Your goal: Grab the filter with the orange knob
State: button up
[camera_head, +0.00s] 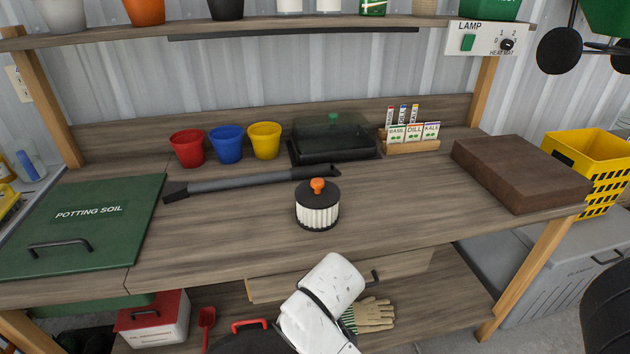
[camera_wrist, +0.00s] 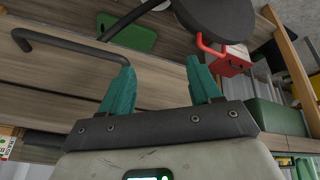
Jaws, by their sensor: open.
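The filter (camera_head: 317,212) stands upright on the wooden bench in the head view. It has a white pleated body, a black top and an orange knob (camera_head: 318,185). In the wrist view, my gripper (camera_wrist: 163,82) shows two green fingertips spread apart with nothing between them. It is not on the filter. In the head view my white arm is low at the front of the bench, and my gripper itself cannot be made out there. The filter does not show in the wrist view.
A grey tube tool (camera_head: 250,182) lies behind the filter. Red (camera_head: 187,148), blue and yellow pots, a black covered tray (camera_head: 334,150) and a seed packet rack stand at the back. A brown block (camera_head: 520,172) is right. A drawer handle (camera_wrist: 60,45) is near my gripper.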

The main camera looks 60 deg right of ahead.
jog(key=w+d+r+m+h+p, duration=0.1)
jog(key=w+d+r+p, duration=0.1)
jog(key=r, duration=0.3)
jog(key=w+d+r+p, duration=0.2)
jog(key=r+p, duration=0.1)
jog(key=r, duration=0.2)
jog(key=m+g+y+p, duration=0.2)
jog(key=m+g+y, duration=0.15)
jog(key=m, duration=1.05)
send_near(317, 181)
jog(key=shift+g+h, duration=0.25)
jog(key=shift+h, duration=0.1)
jog(key=f, duration=0.3)
jog(key=f+p, duration=0.1)
jog(key=f, duration=0.5)
jog(key=shift+w+d, duration=0.15)
jog(key=shift+d, duration=0.1)
grip_shut()
